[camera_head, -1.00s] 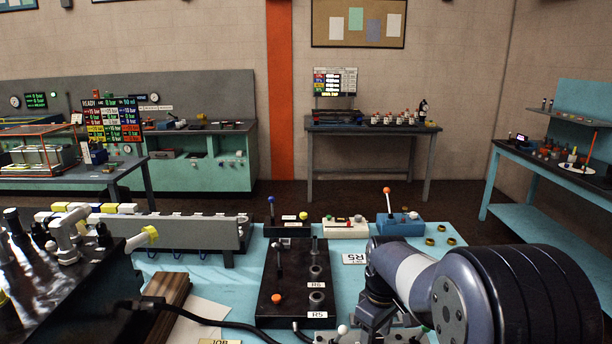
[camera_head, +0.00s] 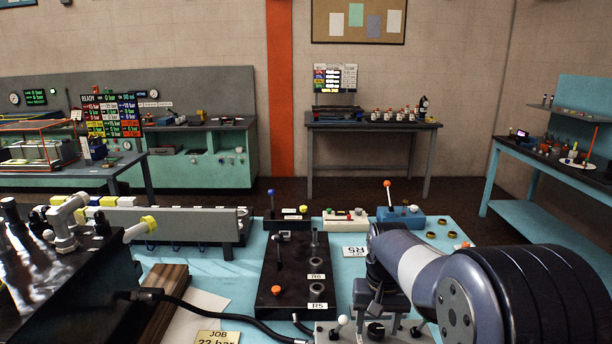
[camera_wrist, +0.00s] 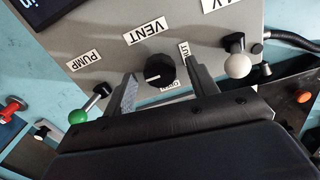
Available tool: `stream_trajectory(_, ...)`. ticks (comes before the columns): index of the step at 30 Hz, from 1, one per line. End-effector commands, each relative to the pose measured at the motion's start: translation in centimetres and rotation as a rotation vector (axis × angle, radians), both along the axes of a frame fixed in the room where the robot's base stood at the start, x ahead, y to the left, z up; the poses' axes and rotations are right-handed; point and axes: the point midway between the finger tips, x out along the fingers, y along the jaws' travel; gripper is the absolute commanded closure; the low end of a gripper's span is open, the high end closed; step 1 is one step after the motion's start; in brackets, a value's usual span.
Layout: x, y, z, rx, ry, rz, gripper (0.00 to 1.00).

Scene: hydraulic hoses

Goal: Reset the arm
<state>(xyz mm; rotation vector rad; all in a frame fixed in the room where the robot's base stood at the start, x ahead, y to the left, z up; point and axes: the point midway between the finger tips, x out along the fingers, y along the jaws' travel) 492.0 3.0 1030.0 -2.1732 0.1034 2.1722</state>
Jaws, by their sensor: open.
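My gripper (camera_wrist: 160,66) is open, with its two fingers apart and nothing held between them in the wrist view. A black knob (camera_wrist: 160,74) on a grey panel (camera_wrist: 108,37) appears between the fingertips; I cannot tell the height of the fingers above it. The panel carries PUMP (camera_wrist: 84,62) and VENT (camera_wrist: 146,31) labels. My arm comes in from the right in the head view, and my wrist hangs over the front of the bench. The same black knob (camera_head: 375,330) shows just below it there; the fingers are mostly hidden.
A green-ball lever (camera_wrist: 78,116) and a white-ball lever (camera_wrist: 237,65) stand either side of the fingers. A black plate (camera_head: 268,285) with R6 and R5 labels lies left of my arm. A black hose (camera_head: 225,318) crosses the front. A blue box (camera_head: 400,217) stands behind.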

Motion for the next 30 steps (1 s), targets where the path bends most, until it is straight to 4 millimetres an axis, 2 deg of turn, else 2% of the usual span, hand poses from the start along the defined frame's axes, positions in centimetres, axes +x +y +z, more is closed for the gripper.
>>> stream_trajectory(26, 0.0, 0.0, -0.1, 0.000, -0.001, -0.692, 0.45)
stream_trajectory(30, 0.0, 0.0, 1.4, 0.001, -0.002, -0.694, 0.45)
